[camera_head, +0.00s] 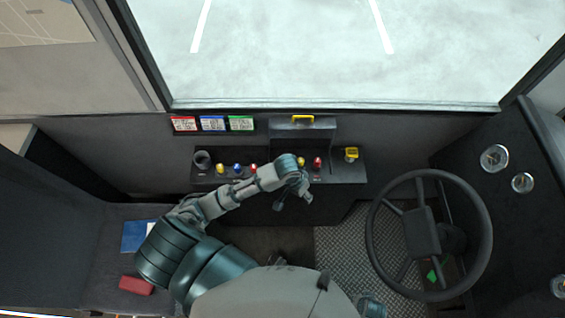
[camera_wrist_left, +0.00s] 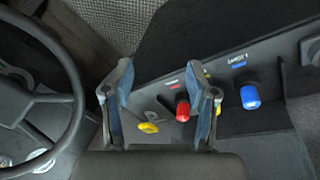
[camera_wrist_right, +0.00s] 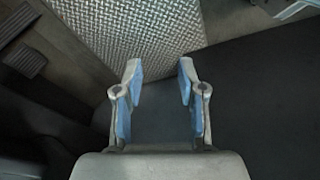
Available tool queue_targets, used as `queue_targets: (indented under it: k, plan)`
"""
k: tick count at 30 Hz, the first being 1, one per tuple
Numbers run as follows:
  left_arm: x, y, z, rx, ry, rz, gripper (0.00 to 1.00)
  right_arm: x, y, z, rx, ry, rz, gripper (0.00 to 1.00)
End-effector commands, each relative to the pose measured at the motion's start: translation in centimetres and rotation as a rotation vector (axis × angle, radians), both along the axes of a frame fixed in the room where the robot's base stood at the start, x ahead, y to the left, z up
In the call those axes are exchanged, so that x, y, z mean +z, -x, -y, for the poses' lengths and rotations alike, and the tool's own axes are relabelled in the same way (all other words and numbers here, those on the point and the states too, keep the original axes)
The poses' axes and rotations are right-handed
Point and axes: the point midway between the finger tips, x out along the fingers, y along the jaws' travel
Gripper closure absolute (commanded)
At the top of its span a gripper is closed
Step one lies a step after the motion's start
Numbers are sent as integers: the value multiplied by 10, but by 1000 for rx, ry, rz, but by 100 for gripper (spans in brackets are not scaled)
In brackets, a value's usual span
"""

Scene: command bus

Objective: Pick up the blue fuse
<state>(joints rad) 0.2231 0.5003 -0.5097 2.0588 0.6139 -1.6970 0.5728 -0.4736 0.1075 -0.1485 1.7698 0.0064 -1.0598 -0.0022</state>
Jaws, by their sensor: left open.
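A blue fuse (camera_wrist_left: 250,97) stands in the dark panel in the left wrist view, under a blue label and to the right of my left gripper (camera_wrist_left: 160,76). That gripper is open and empty, its fingers apart from the blue fuse. A red fuse (camera_wrist_left: 183,107) shows between its fingers, near the right one. My right gripper (camera_wrist_right: 160,70) is open and empty in the right wrist view.
The panel (camera_head: 335,173) also bears yellow (camera_head: 220,168) and red (camera_head: 317,161) fuses and a yellow switch (camera_head: 351,153). The steering wheel (camera_head: 485,235) stands to the right. A blue booklet (camera_head: 136,236) and a red case (camera_head: 135,286) lie on the seat at left.

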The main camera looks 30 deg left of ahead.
Motion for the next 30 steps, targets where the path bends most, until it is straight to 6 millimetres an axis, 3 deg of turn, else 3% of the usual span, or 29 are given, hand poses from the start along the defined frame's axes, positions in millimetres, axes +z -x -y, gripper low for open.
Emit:
queue_targets:
  k: [1,6,9,12,15,20,30]
  plan:
    - [13,-22,-15,36,-32,-16,42,-23,8,2,2,2,-16,60]
    - [58,-73,-75,246,-107,-115,42,-89,42,6,7,7,-46,60]
    - [87,-92,-108,377,-129,-152,42,-115,61,8,11,9,-57,60]
    - [107,-101,-128,470,-136,-179,42,-130,74,9,13,9,-64,60]
    - [115,-105,-139,519,-137,-192,42,-137,80,10,14,10,-67,60]
    - [94,-105,-140,530,-138,-200,42,-134,74,9,14,8,-62,60]
    - [16,-105,-137,526,-140,-197,42,-111,48,6,8,3,-48,60]
